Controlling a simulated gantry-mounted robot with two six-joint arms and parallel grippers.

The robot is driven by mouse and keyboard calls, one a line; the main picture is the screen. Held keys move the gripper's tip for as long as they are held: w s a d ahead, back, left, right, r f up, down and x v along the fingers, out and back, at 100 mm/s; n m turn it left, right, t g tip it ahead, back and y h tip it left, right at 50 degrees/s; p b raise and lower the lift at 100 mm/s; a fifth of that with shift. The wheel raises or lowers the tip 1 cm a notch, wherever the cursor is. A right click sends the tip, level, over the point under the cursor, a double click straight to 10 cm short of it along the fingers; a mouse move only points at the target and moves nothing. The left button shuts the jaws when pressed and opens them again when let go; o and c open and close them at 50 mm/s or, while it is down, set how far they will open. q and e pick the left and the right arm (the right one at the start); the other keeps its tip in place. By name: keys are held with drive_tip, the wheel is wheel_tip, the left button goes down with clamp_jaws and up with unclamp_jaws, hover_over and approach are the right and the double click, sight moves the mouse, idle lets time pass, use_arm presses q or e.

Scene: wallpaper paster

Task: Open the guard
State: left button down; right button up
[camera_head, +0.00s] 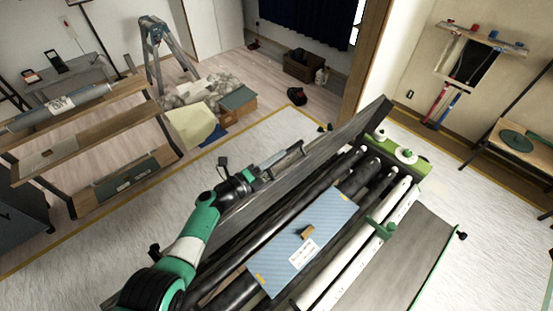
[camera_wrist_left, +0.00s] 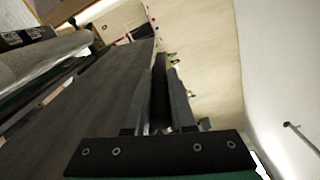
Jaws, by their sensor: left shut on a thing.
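The guard (camera_head: 345,131) is a long dark grey panel along the left side of the wallpaper paster, standing tilted up above the dark rollers. In the left wrist view the guard (camera_wrist_left: 85,105) fills the left half. My left gripper (camera_head: 286,158) reaches its outer side at mid-length and is shut on the guard's edge. In the left wrist view the gripper's fingers (camera_wrist_left: 163,90) lie along that edge; the exact contact is partly hidden. My right gripper is in neither view.
The paster's rollers (camera_head: 333,165) run below the guard, with a blue patterned sheet (camera_head: 310,230) on top. Another grey panel (camera_head: 412,250) lies at the right. A shelf (camera_head: 85,135) and a stepladder (camera_head: 165,50) stand at the left. The pale floor sheet (camera_head: 240,155) beside the machine is clear.

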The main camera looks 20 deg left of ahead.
use_arm(q)
drive_tip(key=shift+a, duration=0.1)
drive_tip(key=c, duration=0.8)
unclamp_jaws()
drive_tip(key=shift+o, duration=0.2)
drive_tip(key=p+v, duration=0.7)
drive_tip(key=v, duration=0.4)
drive_tip(key=shift+s, duration=0.25)
